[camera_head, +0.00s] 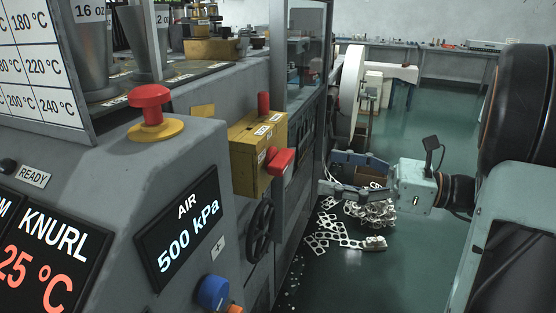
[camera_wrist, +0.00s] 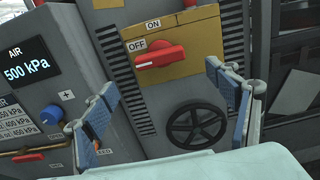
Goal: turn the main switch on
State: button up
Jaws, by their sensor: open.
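The main switch is a yellow box (camera_head: 246,150) on the grey machine's side, with a red handle (camera_head: 280,161). In the wrist view the red handle (camera_wrist: 160,57) lies roughly level, its left end near the OFF label (camera_wrist: 136,45). The ON label (camera_wrist: 153,24) is above it. My gripper (camera_head: 335,178) is to the right of the switch in the head view, apart from it. In the wrist view my gripper (camera_wrist: 161,82) is open and empty, its fingers to either side below the handle's level.
A black handwheel (camera_wrist: 196,124) is below the switch. A red mushroom button (camera_head: 150,100) on a yellow base and a blue knob (camera_head: 212,292) are on the nearer panel. Scrap webbing (camera_head: 345,228) lies on the green floor. The floor behind my arm looks mostly clear.

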aim_at(289, 162)
jog(key=b+x, duration=0.1)
jog(key=x, duration=0.9)
jog(key=shift+w+a, duration=0.1)
jog(key=shift+a, duration=0.1)
jog(key=c, duration=1.2)
jog(key=shift+o, duration=0.2)
jog(key=shift+r, duration=0.1)
